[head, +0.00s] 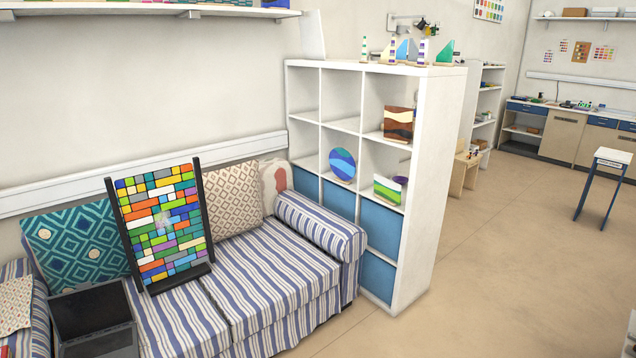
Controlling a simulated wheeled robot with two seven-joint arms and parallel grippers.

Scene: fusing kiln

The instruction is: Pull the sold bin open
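A white cube shelf (410,180) stands at the end of the sofa. Several blue bins fill its lower cubbies. One blue bin (381,228) is in the right column, and another blue bin (377,275) is directly below it. More blue bins (338,199) sit to the left in the same row, partly hidden by the sofa arm. The bins I can see look pushed in. I cannot read a label marking any of them as the sold bin. Neither of my grippers is in view.
A striped sofa (275,270) blocks the shelf's lower left. It holds a stained-glass panel (160,215) and a dark open case (95,322). Glass pieces stand in and on the shelf. Open floor (500,250) lies to its right, with a stool (604,165) further back.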

